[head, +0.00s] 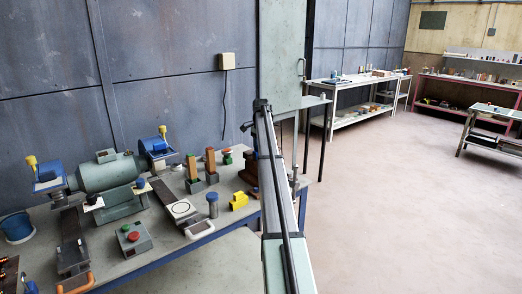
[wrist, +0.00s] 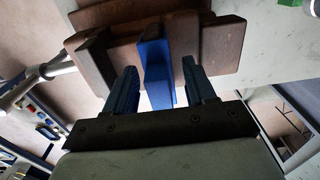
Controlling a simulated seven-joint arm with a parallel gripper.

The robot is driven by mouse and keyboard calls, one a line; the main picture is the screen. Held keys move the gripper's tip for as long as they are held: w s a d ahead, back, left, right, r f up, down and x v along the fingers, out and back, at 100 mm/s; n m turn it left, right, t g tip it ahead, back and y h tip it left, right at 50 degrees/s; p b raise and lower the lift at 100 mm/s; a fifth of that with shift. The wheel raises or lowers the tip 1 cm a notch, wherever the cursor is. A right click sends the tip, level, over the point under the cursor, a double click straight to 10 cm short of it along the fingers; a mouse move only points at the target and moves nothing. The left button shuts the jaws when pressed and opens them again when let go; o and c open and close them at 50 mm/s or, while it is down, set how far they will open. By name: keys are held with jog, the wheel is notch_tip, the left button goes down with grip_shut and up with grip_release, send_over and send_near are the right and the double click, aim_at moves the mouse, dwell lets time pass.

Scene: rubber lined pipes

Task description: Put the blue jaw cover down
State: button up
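The blue jaw cover (wrist: 156,62) is a flat blue piece in the wrist view, upright against dark brown wooden blocks (wrist: 215,45). My gripper (wrist: 160,68) has its two blue fingers apart, one on each side of the cover. Narrow gaps show between the fingers and the cover, so it looks open around it and not clamped. The cover's far end is hidden among the blocks. In the head view, brown wooden parts (head: 249,172) show beside my arm at the bench's right end; my arm hides the cover and the fingertips there.
Open floor (head: 400,215) lies to the right.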

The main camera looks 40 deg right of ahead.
notch_tip(320, 180, up, 12)
jog(key=shift+r, duration=0.15)
dwell(0.7)
